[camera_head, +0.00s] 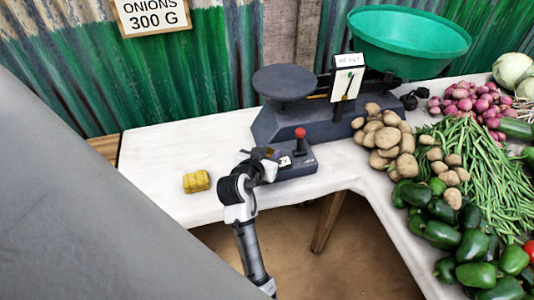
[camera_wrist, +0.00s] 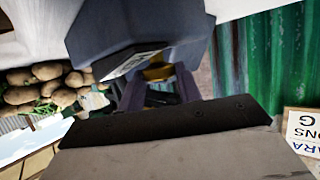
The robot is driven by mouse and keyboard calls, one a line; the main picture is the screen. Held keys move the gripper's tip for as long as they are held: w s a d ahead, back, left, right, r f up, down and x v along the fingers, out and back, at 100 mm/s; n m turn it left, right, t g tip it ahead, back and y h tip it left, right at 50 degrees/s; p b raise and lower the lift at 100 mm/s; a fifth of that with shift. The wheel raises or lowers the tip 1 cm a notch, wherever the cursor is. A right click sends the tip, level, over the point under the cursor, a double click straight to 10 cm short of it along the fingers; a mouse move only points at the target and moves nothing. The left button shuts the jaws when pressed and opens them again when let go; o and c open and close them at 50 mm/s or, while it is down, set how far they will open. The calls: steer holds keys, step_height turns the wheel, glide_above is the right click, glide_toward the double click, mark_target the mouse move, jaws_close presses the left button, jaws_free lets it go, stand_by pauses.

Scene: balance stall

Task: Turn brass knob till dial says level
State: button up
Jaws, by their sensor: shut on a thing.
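The balance scale (camera_head: 300,124) is dark grey, with a flat round plate (camera_head: 284,82) at left and a green bowl (camera_head: 409,36) at right. Its white dial card (camera_head: 346,86) has a dark pointer, and the label above it appears to read HEAVY. My gripper (camera_head: 270,153) is at the left side of the small grey control box (camera_head: 300,167) in front of the scale. In the wrist view, the brass knob (camera_wrist: 158,73) shows between my fingers (camera_wrist: 158,84), which are shut on it. The knob is mostly hidden there and hidden behind my gripper in the head view.
A red-topped lever (camera_head: 300,133) stands on the control box close to my gripper. A yellow block (camera_head: 196,181) lies on the white table (camera_head: 158,160) at left. Potatoes (camera_head: 388,138), beans and green peppers (camera_head: 440,222) crowd the right. The table left of the scale is mostly clear.

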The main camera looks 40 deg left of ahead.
steer(key=shift+d+n+y, duration=0.1)
steer(key=shift+n+y, duration=0.2)
steer(key=shift+w+d+r+n+g+y+p, duration=0.1)
steer(key=shift+n+g+y+p, duration=0.2)
steer(key=shift+n+y+p, duration=0.2)
steer(key=shift+d+r+n+g+y+p, duration=0.1)
steer(key=shift+n+g+y+p, duration=0.25)
steer(key=shift+p, duration=0.2)
steer(key=shift+w+d+n+g+y+p, duration=0.1)
steer(key=shift+n+g+y+p, duration=0.55)
steer(key=shift+n+y+p, duration=0.4)
steer(key=shift+w+f+n+g+y, duration=0.1)
steer(key=shift+f+n+g+y, duration=0.1)
steer(key=shift+n+g+y, duration=1.5)
steer(key=shift+n, duration=0.4)
steer(key=o, duration=0.7)
